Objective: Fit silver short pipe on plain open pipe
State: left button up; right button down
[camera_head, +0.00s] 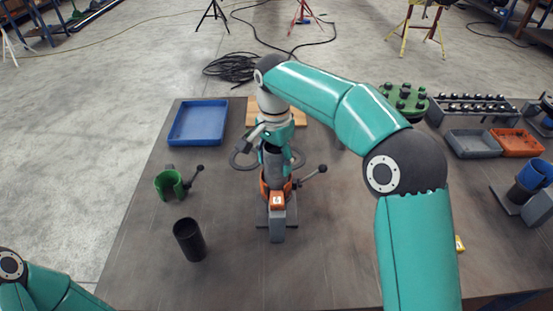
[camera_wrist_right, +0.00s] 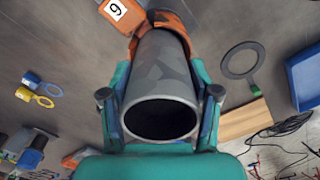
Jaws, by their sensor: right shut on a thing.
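My right gripper (camera_head: 275,158) points down over the middle of the table and is shut on a grey, silvery short pipe (camera_head: 274,172). In the right wrist view, its two fingers (camera_wrist_right: 160,94) flank this pipe (camera_wrist_right: 161,68), whose open dark end faces the camera. The far end of the pipe meets an orange clamp (camera_wrist_right: 168,22) with a numbered tag. This orange clamp (camera_head: 277,198) also shows in the head view, on a grey stand. I cannot tell a seam between the held pipe and any pipe inside the clamp. My left gripper is out of view.
A dark open tube (camera_head: 189,240) stands upright at the front left, near a green clamp (camera_head: 169,185) with a black handle. A blue tray (camera_head: 199,122) lies behind. Grey (camera_head: 472,144) and orange bins (camera_head: 517,143) sit at right.

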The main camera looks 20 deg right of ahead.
jog(key=shift+c, duration=0.9)
grip_release()
jog(key=shift+r, duration=0.15)
jog(key=r, duration=1)
jog(key=shift+w+r, duration=0.2)
jog(key=shift+r, duration=0.05)
jog(key=shift+s+r, duration=0.15)
jog(key=shift+r, duration=0.4)
